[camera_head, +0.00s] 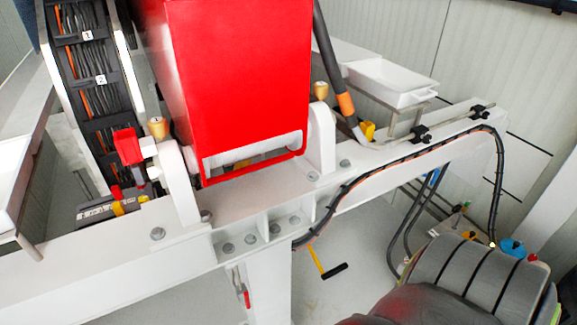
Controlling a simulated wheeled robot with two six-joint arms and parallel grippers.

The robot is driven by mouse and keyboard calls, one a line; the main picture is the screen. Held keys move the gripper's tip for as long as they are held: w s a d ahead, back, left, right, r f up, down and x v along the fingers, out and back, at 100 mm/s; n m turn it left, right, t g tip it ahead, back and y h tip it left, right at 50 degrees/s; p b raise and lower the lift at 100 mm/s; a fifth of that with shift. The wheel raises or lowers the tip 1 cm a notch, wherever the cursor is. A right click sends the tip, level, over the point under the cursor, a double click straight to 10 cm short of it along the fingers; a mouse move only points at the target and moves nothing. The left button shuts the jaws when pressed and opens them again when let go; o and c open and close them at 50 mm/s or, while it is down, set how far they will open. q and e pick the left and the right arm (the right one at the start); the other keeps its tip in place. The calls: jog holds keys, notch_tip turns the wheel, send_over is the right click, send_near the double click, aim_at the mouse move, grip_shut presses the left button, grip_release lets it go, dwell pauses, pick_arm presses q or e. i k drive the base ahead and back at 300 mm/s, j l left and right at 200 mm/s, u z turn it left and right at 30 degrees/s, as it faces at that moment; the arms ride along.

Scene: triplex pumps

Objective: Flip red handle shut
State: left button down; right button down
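Other red parts also show: a red block (128,147) at the left on the white frame, and a thin red bar (255,167) along the lower edge of the big red housing (240,75). Neither of my grippers shows in the head view.
A thick white beam (95,260) crosses the view. A black cable (400,155) runs along its right arm. A yellow-and-black hammer-like tool (324,262) shows below the beam. A white tray (390,82) stands behind.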

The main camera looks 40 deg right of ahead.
aim_at(246, 298)
jog(key=z, duration=0.95)
